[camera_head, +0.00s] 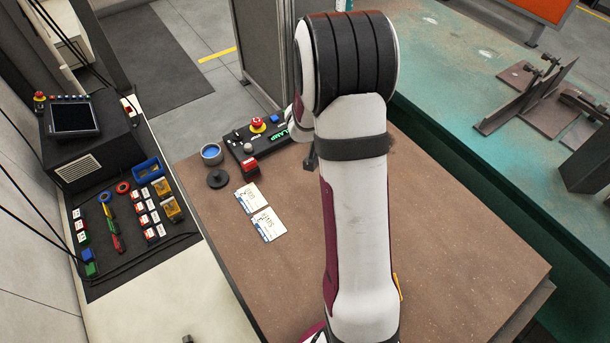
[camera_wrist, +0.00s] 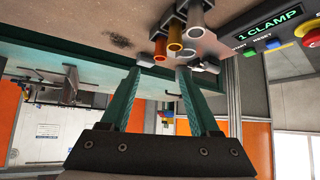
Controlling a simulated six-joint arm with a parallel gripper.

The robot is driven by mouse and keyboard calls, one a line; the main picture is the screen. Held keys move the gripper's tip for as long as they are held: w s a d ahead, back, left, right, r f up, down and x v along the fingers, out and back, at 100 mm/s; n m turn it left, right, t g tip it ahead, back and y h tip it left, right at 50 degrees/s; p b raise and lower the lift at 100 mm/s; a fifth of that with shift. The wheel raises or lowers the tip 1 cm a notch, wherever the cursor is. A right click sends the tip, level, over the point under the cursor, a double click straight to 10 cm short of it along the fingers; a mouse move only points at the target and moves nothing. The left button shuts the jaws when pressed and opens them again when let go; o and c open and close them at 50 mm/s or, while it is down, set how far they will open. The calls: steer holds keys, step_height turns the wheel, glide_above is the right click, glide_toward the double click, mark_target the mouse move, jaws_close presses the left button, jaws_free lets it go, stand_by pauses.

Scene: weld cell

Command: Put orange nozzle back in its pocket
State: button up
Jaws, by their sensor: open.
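My gripper (camera_wrist: 165,68) shows in the wrist view, which is upside down, with its two green fingers apart and nothing seen between them. Just beyond the fingertips are several short tubes in dark holders: one with an orange-yellow rim (camera_wrist: 175,46), which looks like the orange nozzle, a reddish one (camera_wrist: 160,48) beside it and a grey one (camera_wrist: 195,32). I cannot tell whether the fingers touch any of them, or which pocket is empty.
A green bench (camera_head: 490,60) with metal fixtures stands right. Bare table lies right of my arm.

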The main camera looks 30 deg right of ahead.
steer(key=w+a+r+n+t+y, duration=0.15)
steer(key=a+r+y, duration=0.25)
steer(key=a, duration=0.6)
steer(key=w+a+r+n+t+y, duration=0.1)
steer(key=a+r+n+t+y, duration=0.3)
steer(key=a, duration=0.7)
steer(key=s+a+r+n+g+y, duration=0.25)
steer(key=s+a+g, duration=0.35)
steer(key=s+a, duration=0.75)
steer(key=s+d+m+g, duration=0.1)
steer(key=s+d+g, duration=0.1)
steer(key=s, duration=1.3)
steer(key=shift+s+d+f+g+h, duration=0.2)
steer(key=shift+g+h, duration=0.15)
steer(key=shift+g, duration=0.5)
